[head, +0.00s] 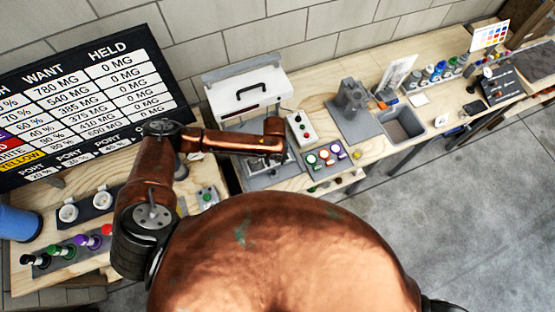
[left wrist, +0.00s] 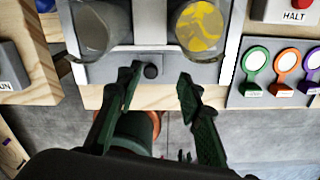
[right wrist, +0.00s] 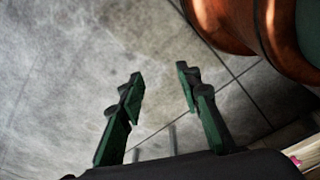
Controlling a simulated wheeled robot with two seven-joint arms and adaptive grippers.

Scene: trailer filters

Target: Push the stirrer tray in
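In the head view, the tray (head: 262,181) sits below the white stirrer housing (head: 246,96), partly hidden by my left arm. My right gripper (right wrist: 160,75) is open and empty above the floor.
A panel with a red HALT button (left wrist: 297,8) and a holder with coloured rings (left wrist: 285,75) lie right of the tray. A sink (head: 402,122) and a grey stand (head: 351,100) are farther right. A dosing board (head: 80,100) stands at left.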

